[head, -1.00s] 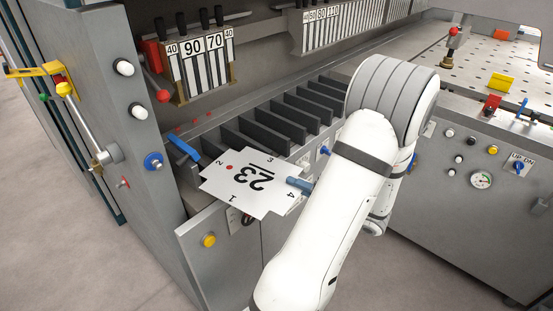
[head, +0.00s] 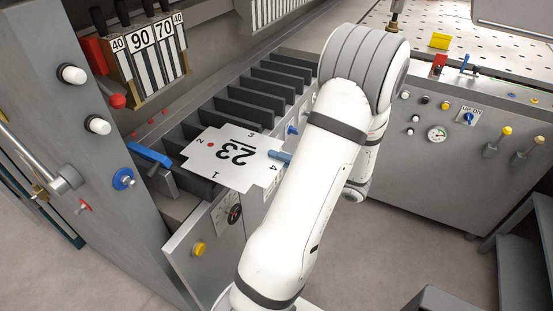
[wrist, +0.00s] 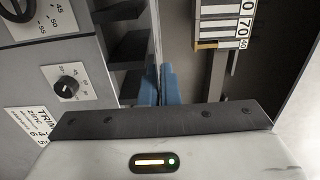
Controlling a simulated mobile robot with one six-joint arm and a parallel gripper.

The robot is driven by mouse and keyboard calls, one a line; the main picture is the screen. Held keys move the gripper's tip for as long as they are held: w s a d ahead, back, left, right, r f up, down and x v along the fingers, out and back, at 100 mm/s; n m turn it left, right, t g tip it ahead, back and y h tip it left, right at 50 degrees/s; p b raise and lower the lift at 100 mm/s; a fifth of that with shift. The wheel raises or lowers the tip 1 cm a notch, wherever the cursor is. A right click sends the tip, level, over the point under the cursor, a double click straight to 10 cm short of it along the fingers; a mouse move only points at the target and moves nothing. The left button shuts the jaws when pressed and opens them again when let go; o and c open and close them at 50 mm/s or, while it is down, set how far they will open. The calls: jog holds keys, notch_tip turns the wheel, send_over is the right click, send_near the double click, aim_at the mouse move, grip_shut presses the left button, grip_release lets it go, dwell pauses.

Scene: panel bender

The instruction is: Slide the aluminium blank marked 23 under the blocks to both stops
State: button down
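My gripper (head: 282,156) has blue fingers shut on the blank's right edge, near number 4. In the wrist view the fingers (wrist: 158,85) close on a thin plate seen edge-on, and the blocks (wrist: 222,25) show at upper right. I cannot make out the stops clearly.
Dark support bars (head: 262,90) run in a row behind the blank. A blue lever (head: 150,155) stands left of the blank. The machine's left side frame (head: 95,170) carries knobs. A perforated table (head: 465,45) lies at the back right.

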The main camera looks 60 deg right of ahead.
aim_at(225, 140)
jog(key=w+b, duration=0.2)
jog(key=w, duration=0.3)
jog(key=w+a+b, duration=0.1)
jog(key=w+b, duration=0.2)
jog(key=w, duration=0.3)
jog(key=w+f+b, duration=0.1)
jog(key=w+b, duration=0.2)
jog(key=w, duration=0.3)
jog(key=shift+a, duration=0.25)
jog(key=shift+s+f, duration=0.1)
jog(key=shift+f, duration=0.45)
jog(key=shift+f, duration=0.45)
jog(key=shift+s+a+p, duration=0.1)
jog(key=shift+a+p, duration=0.2)
jog(key=shift+a, duration=0.65)
dwell(0.4)
jog(key=shift+w, duration=0.95)
dwell(0.8)
jog(key=shift+a+p, duration=0.1)
jog(key=shift+p, duration=0.25)
jog(key=c, duration=1.6)
grip_release()
jog(key=shift+s, duration=0.1)
